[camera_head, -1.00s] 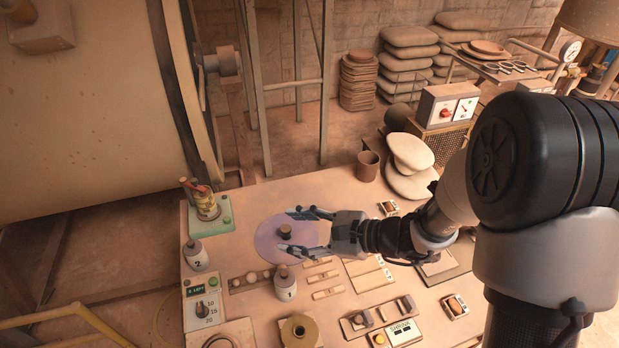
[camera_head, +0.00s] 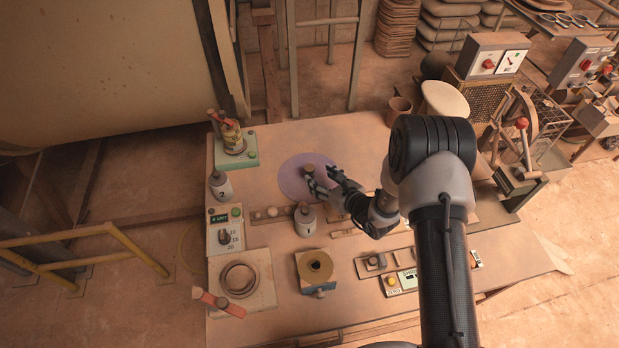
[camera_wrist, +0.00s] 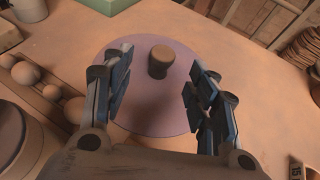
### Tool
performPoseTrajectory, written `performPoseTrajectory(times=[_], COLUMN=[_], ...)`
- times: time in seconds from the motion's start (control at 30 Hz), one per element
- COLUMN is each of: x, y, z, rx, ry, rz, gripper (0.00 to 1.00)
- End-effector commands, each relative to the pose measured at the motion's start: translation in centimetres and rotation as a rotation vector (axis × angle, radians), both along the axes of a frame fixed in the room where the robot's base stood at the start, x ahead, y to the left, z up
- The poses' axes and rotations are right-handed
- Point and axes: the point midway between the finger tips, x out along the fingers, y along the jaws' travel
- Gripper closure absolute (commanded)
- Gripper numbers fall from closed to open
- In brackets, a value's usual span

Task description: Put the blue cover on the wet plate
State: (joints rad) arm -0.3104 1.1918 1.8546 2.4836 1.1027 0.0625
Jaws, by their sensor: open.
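The blue cover looks like a flat purple-blue disc (camera_head: 293,183) with a dark knob (camera_head: 308,170) at its middle, lying on the bench. My gripper (camera_head: 320,180) is open at the knob, reaching over the disc from the right. In the wrist view the knob (camera_wrist: 160,58) stands between my two spread fingers, with a gap on both sides. The disc (camera_wrist: 150,105) lies below them. I cannot tell surely which thing is the wet plate; a square plate with a round ring (camera_head: 240,279) lies at the front left of the bench.
Jar 2 (camera_head: 221,188) and jar 1 (camera_head: 305,219) stand near the disc. A green-based stand (camera_head: 236,150) is at the back left. The bench (camera_head: 280,237) has bare patches between them.

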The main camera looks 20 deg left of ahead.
Motion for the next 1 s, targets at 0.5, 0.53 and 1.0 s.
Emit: performPoseTrajectory(times=[0.5, 0.53, 1.0], x=[3.6, 3.9, 5.0], y=[4.4, 4.7, 6.1], z=[-2.2, -2.3, -2.9], rx=[0.001, 0.001, -0.001], ry=[-0.002, -0.003, 0.0], rz=[0.002, 0.001, -0.001], gripper=[0.47, 0.47, 0.49])
